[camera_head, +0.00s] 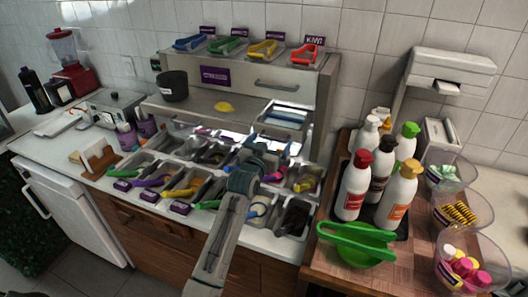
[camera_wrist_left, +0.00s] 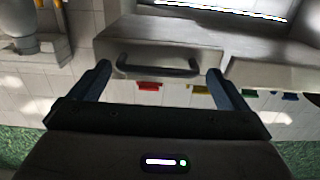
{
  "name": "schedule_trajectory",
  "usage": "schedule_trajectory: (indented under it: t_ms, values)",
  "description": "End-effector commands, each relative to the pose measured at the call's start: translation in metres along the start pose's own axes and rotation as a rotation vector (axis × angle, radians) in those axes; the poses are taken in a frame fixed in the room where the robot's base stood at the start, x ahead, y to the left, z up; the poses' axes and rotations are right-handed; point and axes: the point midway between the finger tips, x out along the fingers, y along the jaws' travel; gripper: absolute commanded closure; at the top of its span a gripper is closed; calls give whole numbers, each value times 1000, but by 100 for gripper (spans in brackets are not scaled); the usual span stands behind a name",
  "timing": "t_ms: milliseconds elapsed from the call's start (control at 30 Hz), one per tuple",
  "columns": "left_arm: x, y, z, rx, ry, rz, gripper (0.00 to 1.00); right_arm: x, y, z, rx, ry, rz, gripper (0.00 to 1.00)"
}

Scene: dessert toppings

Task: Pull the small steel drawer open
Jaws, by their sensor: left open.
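The small steel drawer (camera_head: 298,93) is in the upper right of the steel unit, with a grey bar handle (camera_head: 277,85). In the head view its front looks flush with the unit. The drawer front (camera_wrist_left: 125,38) and handle (camera_wrist_left: 157,68) also show in the left wrist view, which looks upside down. My left gripper (camera_head: 258,149) is over the topping bins, below and in front of the drawer. Its fingers are open, one to each side of the handle in the left wrist view (camera_wrist_left: 158,76), and hold nothing. My right gripper is not in view.
Topping bins (camera_head: 205,157) with coloured tongs lie below the drawer. A dark pot (camera_head: 173,86) and a yellow item (camera_head: 224,106) sit on the steel shelf. Sauce bottles (camera_head: 355,186) and a green bowl (camera_head: 361,255) stand on the wooden counter at right.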

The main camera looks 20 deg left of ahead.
Motion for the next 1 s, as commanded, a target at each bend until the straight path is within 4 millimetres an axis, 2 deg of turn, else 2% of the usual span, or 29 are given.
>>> schedule_trajectory:
  t_ms: [300, 500, 700, 1000]
  values:
    - [-57, -1, 4, 2, 0, -1, 3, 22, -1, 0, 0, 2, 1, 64]
    - [-88, -2, 2, 1, 1, -1, 3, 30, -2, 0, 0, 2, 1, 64]
    - [-100, -2, 1, 1, 1, -1, 3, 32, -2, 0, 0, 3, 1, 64]
    - [-101, -2, 0, 1, 0, -1, 3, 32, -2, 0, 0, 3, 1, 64]
